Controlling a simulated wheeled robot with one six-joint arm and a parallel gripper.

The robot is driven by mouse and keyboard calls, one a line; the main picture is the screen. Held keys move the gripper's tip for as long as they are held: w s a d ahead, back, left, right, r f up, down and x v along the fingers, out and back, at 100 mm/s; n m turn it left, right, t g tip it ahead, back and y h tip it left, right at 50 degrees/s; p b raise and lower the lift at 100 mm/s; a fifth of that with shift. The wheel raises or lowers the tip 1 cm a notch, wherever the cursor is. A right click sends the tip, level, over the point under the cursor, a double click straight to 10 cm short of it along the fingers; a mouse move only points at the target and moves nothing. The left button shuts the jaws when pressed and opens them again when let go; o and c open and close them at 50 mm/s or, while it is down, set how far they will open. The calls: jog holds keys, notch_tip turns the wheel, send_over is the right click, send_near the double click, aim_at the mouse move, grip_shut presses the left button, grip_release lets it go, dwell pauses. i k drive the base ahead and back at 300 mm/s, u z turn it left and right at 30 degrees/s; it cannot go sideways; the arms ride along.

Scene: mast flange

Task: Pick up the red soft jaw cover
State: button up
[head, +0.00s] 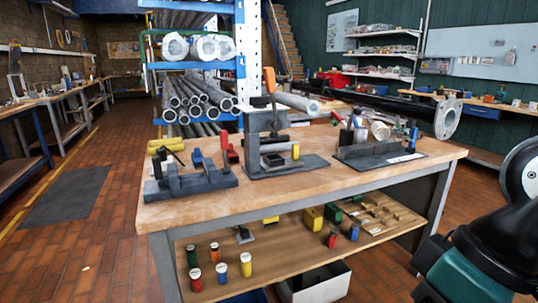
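A red upright piece (228,155) stands on the workbench (320,192) behind the grey vise-like fixture (190,183) at the left. It looks like the red soft jaw cover, but at this size I cannot be sure. A blue piece (197,158) is beside it to the left. Part of the red piece's lower end is hidden by the fixture. My arm shows at the lower right, well apart from the bench top's left end. My gripper's fingertips do not show.
A grey press with an orange handle (270,80) stands mid-bench, and a dark fixture (380,153) stands to its right. A long flanged pipe (448,118) reaches over the bench's back right. The lower shelf (285,240) holds several coloured cylinders.

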aim_at(231, 153)
jog(key=u, duration=0.1)
jog(key=k, duration=0.2)
jog(key=z, duration=0.7)
jog(key=i, duration=1.05)
jog(key=u, duration=1.1)
jog(key=i, duration=0.8)
jog(key=u, duration=0.95)
